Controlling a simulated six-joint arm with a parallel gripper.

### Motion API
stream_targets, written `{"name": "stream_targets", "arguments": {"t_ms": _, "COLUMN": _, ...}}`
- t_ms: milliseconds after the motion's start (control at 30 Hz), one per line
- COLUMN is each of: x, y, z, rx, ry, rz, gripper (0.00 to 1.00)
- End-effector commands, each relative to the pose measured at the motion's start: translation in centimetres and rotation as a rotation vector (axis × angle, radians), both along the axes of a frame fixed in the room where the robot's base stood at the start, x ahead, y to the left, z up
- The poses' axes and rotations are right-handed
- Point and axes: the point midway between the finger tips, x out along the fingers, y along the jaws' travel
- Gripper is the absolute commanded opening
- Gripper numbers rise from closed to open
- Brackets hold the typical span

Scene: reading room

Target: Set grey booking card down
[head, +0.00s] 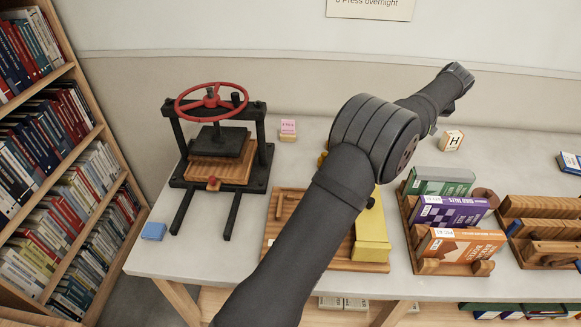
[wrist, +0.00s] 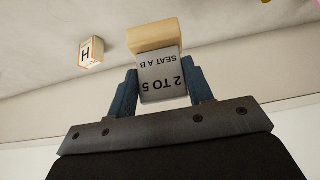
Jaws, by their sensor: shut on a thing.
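The grey booking card (wrist: 162,78) shows in the wrist view with black print reading "2 TO 5" and "SEAT A B", upside down in the picture. It has a pale wooden foot (wrist: 155,37) at its far end. My gripper (wrist: 162,84) is shut on the card, with one blue finger at each side. In the head view my dark arm reaches across the table (head: 330,132) to the back right. The card and fingertips cannot be made out there. I cannot tell whether the wooden foot touches anything.
A cube marked H (head: 452,140) stands on the table and shows in the wrist view (wrist: 90,52). A pink card (head: 288,127) stands near the black press (head: 217,160). Book racks (head: 455,263) fill the right front. A blue block (head: 154,231) lies at the left edge.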

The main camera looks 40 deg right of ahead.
Motion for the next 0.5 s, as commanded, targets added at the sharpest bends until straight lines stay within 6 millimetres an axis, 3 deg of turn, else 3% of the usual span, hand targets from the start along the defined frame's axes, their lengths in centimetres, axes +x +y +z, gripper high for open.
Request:
{"name": "stream_targets", "arguments": {"t_ms": 267, "x": 6.5, "y": 5.9, "z": 0.6, "rx": 0.004, "ry": 0.000, "rz": 0.009, "gripper": 0.10}}
{"name": "stream_targets", "arguments": {"t_ms": 500, "x": 11.9, "y": 14.2, "z": 0.6, "rx": 0.002, "ry": 0.002, "rz": 0.020, "gripper": 0.10}}
